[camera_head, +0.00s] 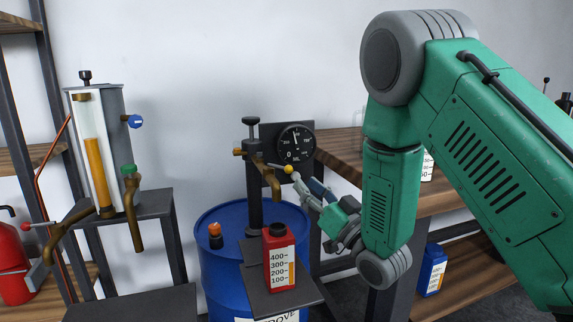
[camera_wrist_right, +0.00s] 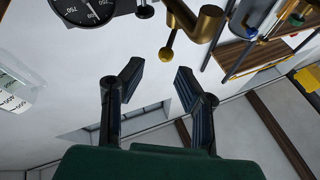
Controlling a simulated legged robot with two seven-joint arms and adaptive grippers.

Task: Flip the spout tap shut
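The brass spout (camera_head: 268,176) leaves a small pump post above the blue drum, with a tap lever ending in a yellow ball (camera_head: 288,169). The spout (camera_wrist_right: 208,22) and yellow ball (camera_wrist_right: 166,54) also show in the right wrist view. My right gripper (camera_head: 304,186) is just right of the ball in the head view. In the right wrist view my right gripper (camera_wrist_right: 159,72) has its fingers apart with nothing between them; the ball is beyond the tips, apparently not touched. A red bottle (camera_head: 270,258) with a scale strip stands upright below the spout. My left gripper is not in view.
A round dial gauge (camera_head: 297,143) sits right behind the spout. The blue drum (camera_head: 222,270) stands below. A sight-glass dispenser (camera_head: 97,140) with brass taps is at left, a red extinguisher (camera_head: 12,262) beyond it. A wooden shelf (camera_head: 345,150) is behind my right arm.

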